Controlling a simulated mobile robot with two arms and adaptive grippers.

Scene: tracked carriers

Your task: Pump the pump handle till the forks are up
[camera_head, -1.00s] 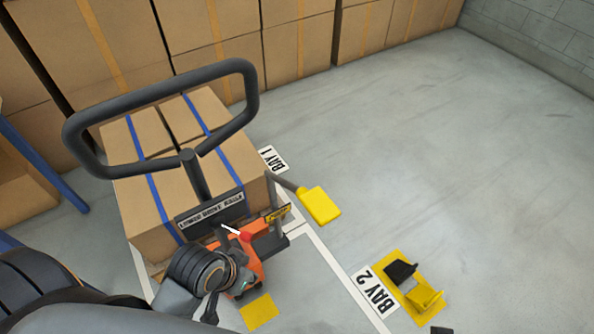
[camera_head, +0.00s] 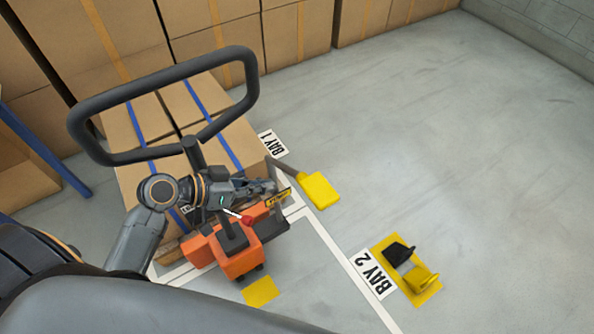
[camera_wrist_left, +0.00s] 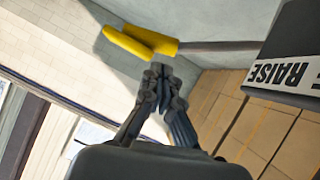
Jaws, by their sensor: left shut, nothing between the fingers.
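The yellow-ended pump handle (camera_head: 319,190) sticks out on a grey bar to the right of the orange pallet truck (camera_head: 240,259). In the left wrist view the yellow end (camera_wrist_left: 150,40) and its bar lie just beyond my fingertips; I cannot tell if they touch. My left gripper (camera_head: 272,187) is shut and empty, left of the yellow end in the head view. It also shows in the left wrist view (camera_wrist_left: 160,78). The forks are hidden under the load of strapped boxes (camera_head: 135,178). My right gripper is not in view.
The black loop handle (camera_head: 255,90) rises above the truck, close to my left arm. A plate reading RAISE (camera_wrist_left: 290,75) is at the wrist view's right. Stacked cartons (camera_head: 300,40) line the back. A yellow floor plate with chocks (camera_head: 405,270) lies right.

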